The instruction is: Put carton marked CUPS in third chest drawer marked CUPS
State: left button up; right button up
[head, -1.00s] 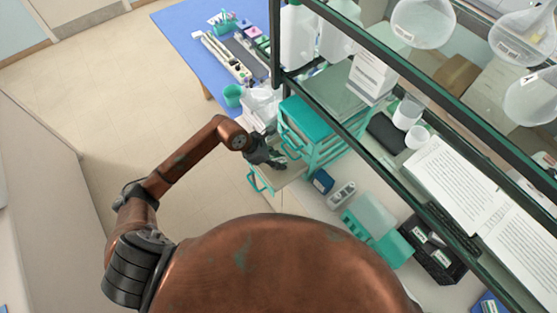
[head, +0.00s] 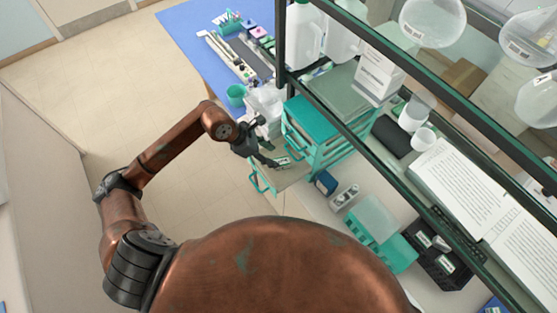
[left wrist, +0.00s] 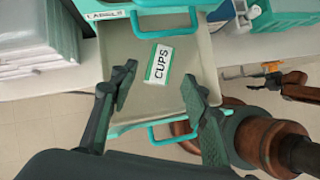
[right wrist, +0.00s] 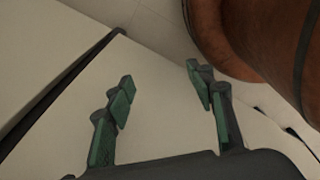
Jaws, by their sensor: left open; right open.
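The chest (head: 312,127) is a teal drawer unit on the bench with one drawer (head: 290,181) pulled out. In the left wrist view the open drawer (left wrist: 208,75) holds the white and green carton marked CUPS (left wrist: 159,64), lying flat with its label up. The carton also shows in the head view (head: 283,161). My left gripper (left wrist: 159,84) is open and empty, above the drawer's front part, its fingers apart from the carton. It also shows in the head view (head: 262,153). My right gripper (right wrist: 160,79) is open and empty. The open drawer's own label is hidden.
A drawer marked LABELS (left wrist: 107,15) is shut above the open one. A glass shelf frame (head: 420,115) overhangs the chest. A dark blue box (head: 325,182) and a grey rack (head: 345,196) stand right of the drawer. Floor left of the bench is clear.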

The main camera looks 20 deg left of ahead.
pick_arm(q)
jog(key=v, duration=0.5)
jog(key=shift+b, duration=0.35)
jog(key=shift+d, duration=0.1)
jog(key=shift+c, duration=0.4)
